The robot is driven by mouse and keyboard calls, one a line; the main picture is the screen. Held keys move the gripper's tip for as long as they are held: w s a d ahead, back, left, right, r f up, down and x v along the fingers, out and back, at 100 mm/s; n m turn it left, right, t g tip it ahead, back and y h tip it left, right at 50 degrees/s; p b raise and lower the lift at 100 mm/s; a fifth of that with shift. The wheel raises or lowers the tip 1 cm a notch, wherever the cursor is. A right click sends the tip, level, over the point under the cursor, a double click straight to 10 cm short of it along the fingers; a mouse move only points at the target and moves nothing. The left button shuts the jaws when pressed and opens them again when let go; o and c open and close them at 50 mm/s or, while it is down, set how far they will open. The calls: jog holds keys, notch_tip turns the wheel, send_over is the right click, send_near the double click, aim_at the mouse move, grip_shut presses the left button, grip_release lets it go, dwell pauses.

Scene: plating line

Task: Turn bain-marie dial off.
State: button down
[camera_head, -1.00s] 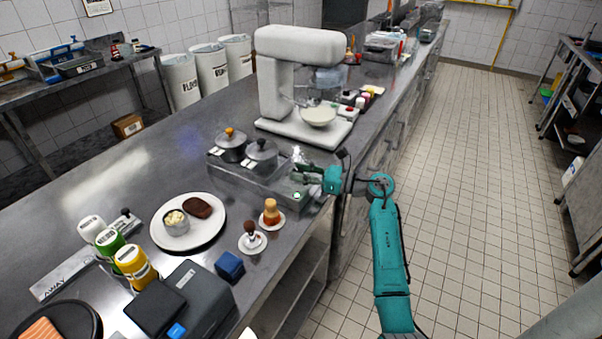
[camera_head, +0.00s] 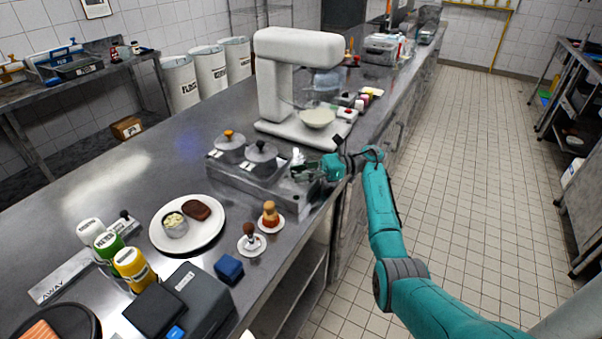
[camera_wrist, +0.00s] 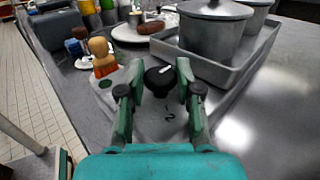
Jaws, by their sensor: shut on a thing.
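The bain-marie (camera_head: 240,178) is a grey metal tray unit on the counter holding two lidded pots. Its dial (camera_wrist: 160,76) is black and round with a pale pointer mark, and sits on the front panel in the wrist view. My gripper (camera_wrist: 157,72) is shut on the dial, one finger on each side of it. In the head view my gripper (camera_head: 304,170) is at the bain-marie's right end and hides the dial. A green spot (camera_wrist: 106,83) shows on the panel beside the dial. Dark marks are on the panel below the dial.
Two small brushes on saucers, one orange (camera_head: 269,215) and one dark (camera_head: 250,236), stand in front of the bain-marie. A white plate (camera_head: 163,240) with food is to the left. A large white mixer (camera_head: 272,85) stands behind. The aisle floor at right is clear.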

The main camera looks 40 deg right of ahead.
dwell(0.4)
jog(key=c, duration=0.8)
grip_release()
jog(key=v, duration=0.7)
jog(key=shift+d, duration=0.15)
